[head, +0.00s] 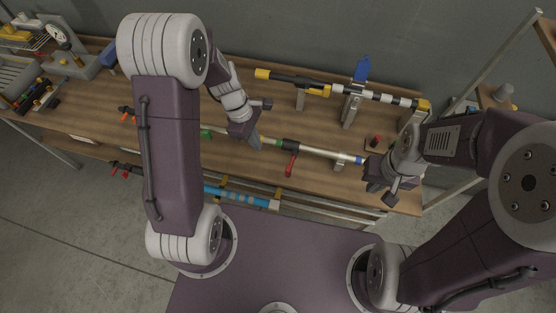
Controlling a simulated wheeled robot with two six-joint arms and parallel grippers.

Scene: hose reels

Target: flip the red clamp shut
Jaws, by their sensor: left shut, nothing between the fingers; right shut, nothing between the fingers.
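The red clamp lever (290,165) sticks out toward the front from a dark clamp body on a pale rod (318,151), which runs across the workbench. It stands away from the rod. My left gripper (253,138) is shut and empty, just left of the red lever and close to the rod. My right gripper (378,186) is shut and empty near the rod's right end, beside a blue band. It hides part of the bench there. No gripper visibly touches the red lever.
A black, yellow and white striped rod (385,95) rests on stands behind, with a raised blue lever (362,68). A small red-topped block (375,141) sits on the wooden bench (330,185). A blue rod (235,195) lies below the front edge. Tools crowd the left end.

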